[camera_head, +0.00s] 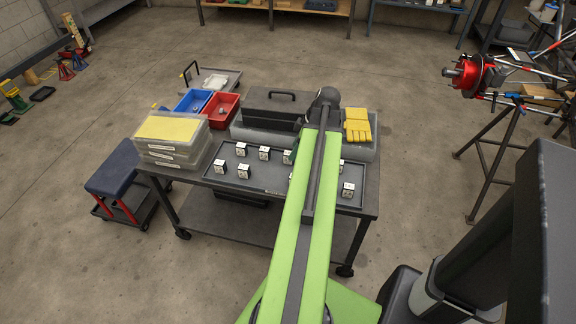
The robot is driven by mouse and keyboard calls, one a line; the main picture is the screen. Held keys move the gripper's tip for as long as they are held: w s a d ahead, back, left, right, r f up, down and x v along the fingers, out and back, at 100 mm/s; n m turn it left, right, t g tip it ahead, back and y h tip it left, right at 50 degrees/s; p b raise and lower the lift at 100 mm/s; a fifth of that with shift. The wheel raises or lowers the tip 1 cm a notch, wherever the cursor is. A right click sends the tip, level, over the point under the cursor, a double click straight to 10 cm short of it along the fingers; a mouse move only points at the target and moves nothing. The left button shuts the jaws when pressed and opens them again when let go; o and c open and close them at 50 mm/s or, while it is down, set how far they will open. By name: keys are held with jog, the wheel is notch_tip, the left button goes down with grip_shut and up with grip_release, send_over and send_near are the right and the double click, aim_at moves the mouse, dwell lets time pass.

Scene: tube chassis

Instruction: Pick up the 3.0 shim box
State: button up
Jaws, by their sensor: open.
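Several small white-topped, dark-sided boxes stand in a shallow grey tray (267,179) on the work cart. On the left of the tray there are boxes in the back row (241,149), (264,153) and in the front row (219,167), (243,171). Another box (348,189) stands at the right front. Others are partly hidden by my green arm, which crosses over the tray. The markings are too small to read, so I cannot tell which is the 3.0 shim box. My gripper does not show; the arm's far dark joint hides that area.
A blue-seated stool (113,171) stands left. A tube frame on a stand (495,165) is right.

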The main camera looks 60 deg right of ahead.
jog(key=b+x, duration=0.5)
jog(key=shift+w+a+f, duration=0.1)
jog(key=shift+w, duration=0.05)
grip_shut()
